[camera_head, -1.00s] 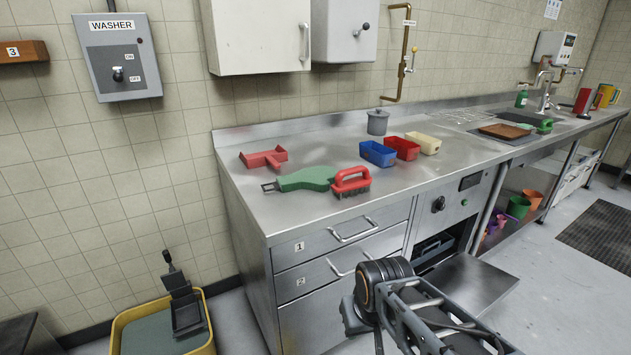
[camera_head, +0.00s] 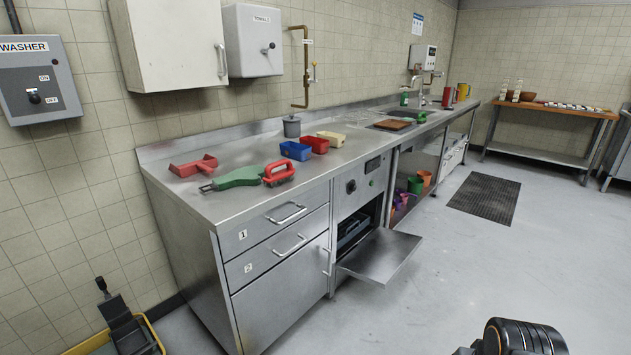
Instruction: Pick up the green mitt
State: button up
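A flat green piece (camera_head: 238,177) lies on the steel counter (camera_head: 210,209) near its left end. It has a narrow grey end pointing left, and I cannot tell for sure that it is the mitt. A red-handled brush (camera_head: 279,173) sits against or just beside its right end. A smaller green thing (camera_head: 421,117) lies by the sink, too small to make out. Part of my arm shows at the bottom right, but my gripper is out of view.
A red tray-like piece (camera_head: 194,167), a grey lidded pot (camera_head: 291,127) and blue (camera_head: 295,150), red (camera_head: 317,144) and cream (camera_head: 331,138) bins stand on the counter. The oven-like door (camera_head: 381,255) is open, jutting over the floor. The floor at right is clear around a dark mat (camera_head: 484,198).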

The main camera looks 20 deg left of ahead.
aim_at(251, 175)
jog(key=z, duration=0.45)
jog(key=i, duration=0.25)
jog(key=u, duration=0.85)
jog(key=i, duration=1.2)
jog(key=u, duration=1.1)
